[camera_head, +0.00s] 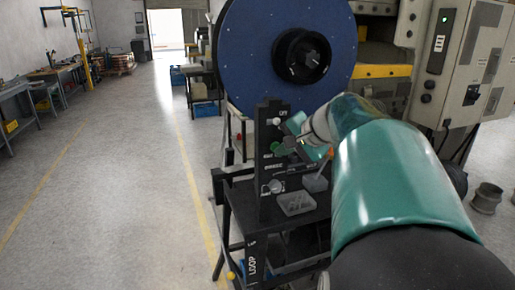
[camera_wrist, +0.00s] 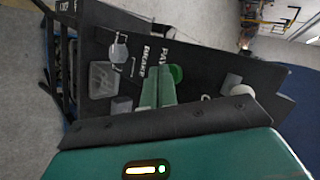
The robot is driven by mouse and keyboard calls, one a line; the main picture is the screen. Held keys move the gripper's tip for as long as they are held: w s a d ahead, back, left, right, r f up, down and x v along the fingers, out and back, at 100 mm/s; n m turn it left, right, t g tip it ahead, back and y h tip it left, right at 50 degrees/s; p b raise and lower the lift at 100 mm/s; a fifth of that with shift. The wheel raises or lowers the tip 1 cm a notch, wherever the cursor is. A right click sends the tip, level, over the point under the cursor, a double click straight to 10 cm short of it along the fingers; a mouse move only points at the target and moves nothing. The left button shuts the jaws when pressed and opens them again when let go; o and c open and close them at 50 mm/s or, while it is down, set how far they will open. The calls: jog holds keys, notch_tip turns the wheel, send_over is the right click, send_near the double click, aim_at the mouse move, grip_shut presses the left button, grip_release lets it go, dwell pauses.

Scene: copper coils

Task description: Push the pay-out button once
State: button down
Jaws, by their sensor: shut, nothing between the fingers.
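A black upright control panel (camera_head: 268,168) stands at the front of the blue reel. It bears a green round button (camera_head: 277,148) at mid height; in the wrist view the green button (camera_wrist: 177,73) sits beside the lettering "PAY", which is partly covered. My gripper (camera_head: 289,143) reaches in from the right, its tip close to the green button. In the wrist view my green gripper fingers (camera_wrist: 158,88) are together and empty, pointing at the panel just beside the button, hiding part of its edge. I cannot tell whether they touch it.
A pale knob (camera_head: 276,122) is above the button and a grey knob (camera_head: 275,186) below, by the "BRAKE" lettering. A grey tray (camera_head: 297,204) lies on the black stand. The large blue reel (camera_head: 250,60) rises behind. Open floor (camera_head: 110,190) lies left.

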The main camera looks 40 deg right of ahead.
jog(key=shift+w+d, duration=0.1)
jog(key=shift+w, duration=0.25)
dwell(0.3)
dwell(0.4)
jog(key=shift+s+a, duration=0.25)
jog(key=shift+s, duration=0.65)
jog(key=shift+s+a, duration=0.25)
jog(key=shift+s, duration=0.55)
jog(key=shift+s+a, duration=0.2)
jog(key=shift+s, duration=0.55)
jog(key=shift+s+a, duration=0.25)
jog(key=shift+s, duration=0.55)
